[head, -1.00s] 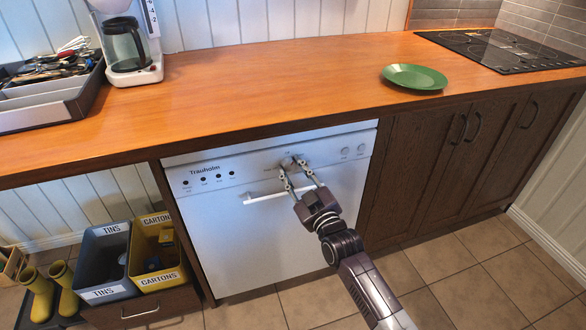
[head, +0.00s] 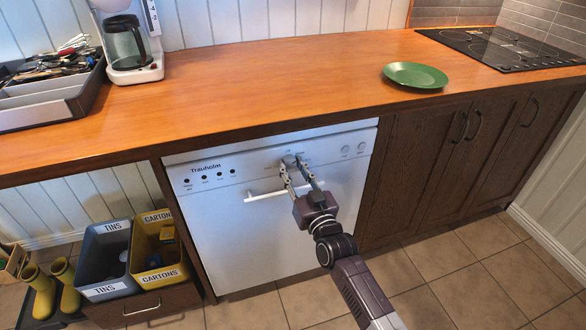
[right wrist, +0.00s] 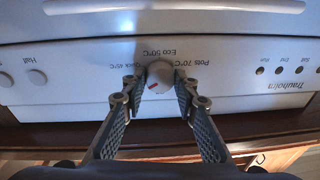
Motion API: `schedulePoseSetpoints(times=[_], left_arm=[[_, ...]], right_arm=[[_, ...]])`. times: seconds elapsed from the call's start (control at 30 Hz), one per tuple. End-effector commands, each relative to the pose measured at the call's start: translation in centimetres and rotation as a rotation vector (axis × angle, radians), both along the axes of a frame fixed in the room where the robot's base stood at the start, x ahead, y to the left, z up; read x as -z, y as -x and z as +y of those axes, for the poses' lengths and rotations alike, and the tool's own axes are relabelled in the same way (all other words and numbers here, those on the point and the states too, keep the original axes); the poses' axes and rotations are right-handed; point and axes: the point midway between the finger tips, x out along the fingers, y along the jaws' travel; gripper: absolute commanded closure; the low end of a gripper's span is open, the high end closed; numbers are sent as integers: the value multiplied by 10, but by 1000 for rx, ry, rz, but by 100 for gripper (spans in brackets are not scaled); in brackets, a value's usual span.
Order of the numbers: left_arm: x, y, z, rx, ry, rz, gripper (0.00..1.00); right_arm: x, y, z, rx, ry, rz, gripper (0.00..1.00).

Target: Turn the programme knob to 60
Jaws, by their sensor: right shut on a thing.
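The dishwasher (head: 240,230) has a white front with the name Trauholm. Its round programme knob (right wrist: 160,74) is on the control panel, with a small red mark at its lower left in the right wrist view. Labels around it there read Quick 45°C, Eco 50°C and Pots 70°C, upside down; I see no 60 label. My right gripper (right wrist: 160,88) has a finger on each side of the knob and is shut on it. In the head view the fingers of this gripper (head: 291,168) partly cover the knob. My left gripper is not in view.
The white door handle (head: 262,195) runs just below the knob. Two small buttons (head: 353,149) are to the right on the panel. The wooden counter (head: 270,85) above holds a cutlery tray (head: 78,105), a coffee maker (head: 150,72) and a green plate (head: 415,75).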

Motion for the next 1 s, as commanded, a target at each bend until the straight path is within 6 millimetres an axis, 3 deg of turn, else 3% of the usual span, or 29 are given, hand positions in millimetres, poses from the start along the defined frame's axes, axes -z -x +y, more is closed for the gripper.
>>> schedulePoseSetpoints(times=[0.3, 0.33, 0.5, 0.83, 1.0], left_arm=[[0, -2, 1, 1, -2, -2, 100], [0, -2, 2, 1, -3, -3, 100], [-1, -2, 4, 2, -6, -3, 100], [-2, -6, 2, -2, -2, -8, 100], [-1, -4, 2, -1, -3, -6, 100]], right_arm=[[1, 0, 0, 0, 0, 2, 97], [1, 0, 0, 0, 0, 2, 72], [1, 0, 0, 0, 0, 2, 55], [1, 3, -1, 0, -1, 1, 55], [4, 18, -8, 1, 0, 3, 55]])
